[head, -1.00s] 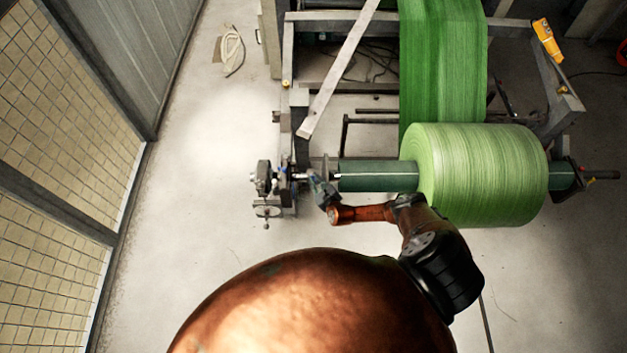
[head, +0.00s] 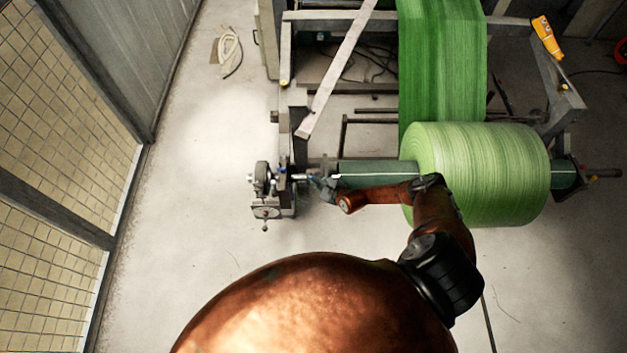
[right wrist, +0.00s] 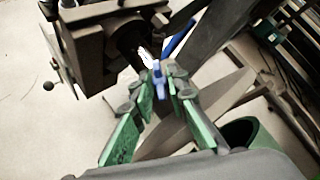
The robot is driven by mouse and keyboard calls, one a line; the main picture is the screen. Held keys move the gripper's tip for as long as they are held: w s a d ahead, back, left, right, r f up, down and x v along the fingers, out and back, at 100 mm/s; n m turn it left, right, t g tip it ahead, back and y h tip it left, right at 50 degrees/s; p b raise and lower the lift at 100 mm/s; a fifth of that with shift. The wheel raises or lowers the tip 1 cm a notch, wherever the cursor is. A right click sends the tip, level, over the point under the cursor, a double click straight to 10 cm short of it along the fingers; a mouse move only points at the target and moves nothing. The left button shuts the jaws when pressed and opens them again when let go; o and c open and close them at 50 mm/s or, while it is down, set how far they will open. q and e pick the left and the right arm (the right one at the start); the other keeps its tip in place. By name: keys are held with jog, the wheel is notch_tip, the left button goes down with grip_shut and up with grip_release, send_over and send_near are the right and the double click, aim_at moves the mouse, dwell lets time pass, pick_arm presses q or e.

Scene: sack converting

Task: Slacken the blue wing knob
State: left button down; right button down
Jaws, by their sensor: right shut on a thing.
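The blue wing knob (right wrist: 158,81) shows in the right wrist view, between the fingertips of my right gripper (right wrist: 160,84). The gripper is shut on it. The green-padded fingers hide part of the knob's sides. A bright metal stem (right wrist: 146,58) lies just beyond the knob, towards a dark round opening in the grey block. In the head view my right gripper (head: 321,184) is at the left end of the roll's shaft, and the knob is too small to make out there. My left gripper is not in view.
The grey bearing block (right wrist: 98,45) and a blue bar (right wrist: 180,40) are close to the fingertips. In the head view the large green roll (head: 480,174) sits on its shaft right of the gripper. Clear floor (head: 190,225) lies to the left.

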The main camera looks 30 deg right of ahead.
jog(key=shift+w+d+r, duration=0.15)
jog(key=shift+w+r, duration=0.05)
jog(key=c, duration=2.2)
grip_release()
jog(key=o, duration=0.3)
jog(key=shift+f, duration=0.1)
jog(key=shift+s, duration=0.1)
jog(key=shift+s, duration=0.15)
jog(key=shift+s, duration=0.2)
jog(key=v, duration=0.7)
jog(key=shift+r, duration=0.25)
